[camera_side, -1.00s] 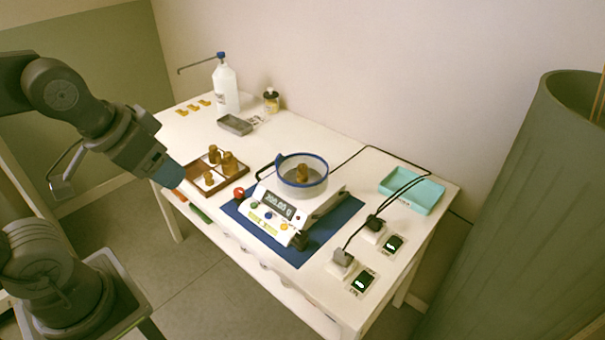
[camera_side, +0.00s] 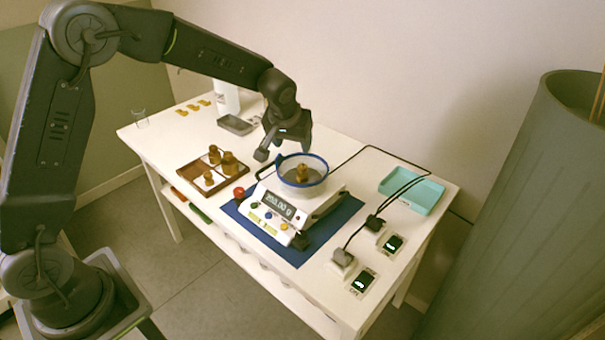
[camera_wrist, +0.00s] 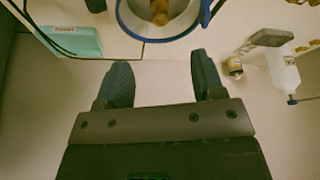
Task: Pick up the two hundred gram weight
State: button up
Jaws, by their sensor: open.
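A brass weight (camera_side: 303,174) stands upright inside a clear, blue-rimmed dish (camera_side: 316,188) on the scale (camera_side: 269,225). The scale's display seems to read 200.00 g. The weight also shows at the top edge of the wrist view (camera_wrist: 160,12), inside the blue rim. My gripper (camera_side: 284,152) is near the dish's upper-left rim in the side view, fingers pointing down, apart from the weight. In the wrist view its two fingers (camera_wrist: 161,84) are spread with nothing between them. Several other brass weights (camera_side: 229,163) stand in a brown compartment tray (camera_side: 192,179) left of the scale.
The scale stands on a blue mat (camera_side: 348,210). A teal tray (camera_side: 425,198), black cables and two plug units (camera_side: 343,259) are on the right. A grey tray (camera_side: 236,125), a white bottle (camera_side: 228,98) and a clear glass (camera_side: 141,119) are further back. The table's front-left corner area is free.

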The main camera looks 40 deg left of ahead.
aim_at(302, 167)
jog(key=x, duration=1)
jog(key=shift+w+f, duration=0.2)
jog(key=shift+w, duration=0.05)
jog(key=x, duration=0.5)
jog(key=shift+w, duration=0.2)
